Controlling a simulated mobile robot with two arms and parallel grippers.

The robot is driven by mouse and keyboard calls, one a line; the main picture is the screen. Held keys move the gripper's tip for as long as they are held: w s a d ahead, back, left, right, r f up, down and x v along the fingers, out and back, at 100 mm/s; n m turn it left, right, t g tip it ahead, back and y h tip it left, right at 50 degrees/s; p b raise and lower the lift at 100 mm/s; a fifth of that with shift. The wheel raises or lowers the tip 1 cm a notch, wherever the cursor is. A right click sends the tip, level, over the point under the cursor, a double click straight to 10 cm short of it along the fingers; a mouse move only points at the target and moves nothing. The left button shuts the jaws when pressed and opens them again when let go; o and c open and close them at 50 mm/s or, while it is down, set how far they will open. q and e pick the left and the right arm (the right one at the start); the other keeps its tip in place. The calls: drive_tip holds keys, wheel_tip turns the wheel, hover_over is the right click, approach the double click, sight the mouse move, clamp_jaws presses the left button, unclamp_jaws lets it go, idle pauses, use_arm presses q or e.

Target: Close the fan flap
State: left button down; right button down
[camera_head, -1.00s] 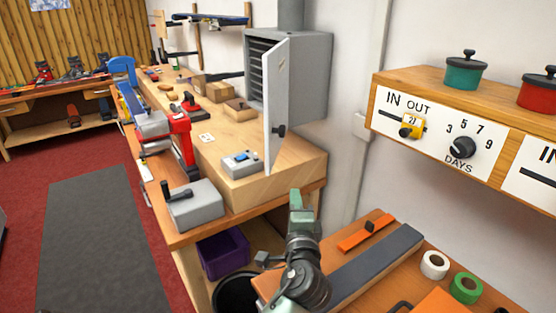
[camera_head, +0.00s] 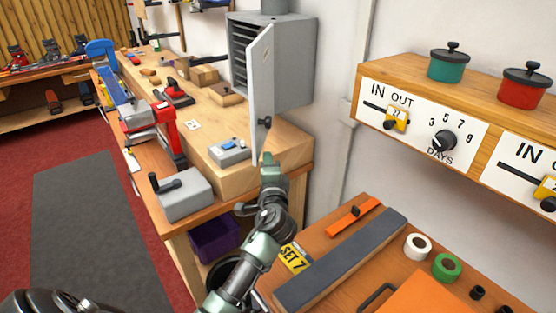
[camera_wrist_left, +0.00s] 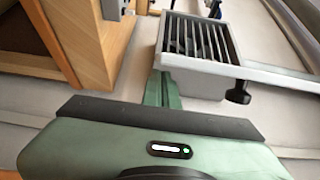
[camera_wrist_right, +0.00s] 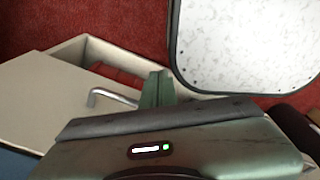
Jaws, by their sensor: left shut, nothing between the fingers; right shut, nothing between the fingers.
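The fan flap (camera_head: 262,85) is a pale grey door on the grey fan box (camera_head: 285,70) above the bench's far end. It stands open, showing the dark louvres (camera_head: 238,62), with a black knob (camera_head: 265,122) low on it. My left gripper (camera_head: 269,165) is shut and empty, just below the flap's bottom edge in the picture. In the left wrist view my gripper (camera_wrist_left: 157,88) points at the slatted box (camera_wrist_left: 195,45), and the flap (camera_wrist_left: 278,77) shows nearly edge-on with its knob (camera_wrist_left: 238,93) to the right. My right gripper (camera_wrist_right: 157,88) is shut and empty, away from the box.
A grey device (camera_head: 230,152) and a grey box with a black handle (camera_head: 183,192) stand on the bench near the flap. A wooden shelf (camera_head: 465,100) with dials juts from the wall at right. A bin in the right wrist view (camera_wrist_right: 60,90) lies near my right gripper.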

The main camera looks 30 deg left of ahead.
use_arm(q)
drive_tip(key=shift+a+f, duration=0.1)
drive_tip(key=shift+a, duration=0.15)
use_arm(e)
drive_tip(key=shift+a, duration=0.55)
use_arm(q)
drive_tip(key=shift+s, duration=0.1)
use_arm(e)
drive_tip(key=shift+r, duration=0.1)
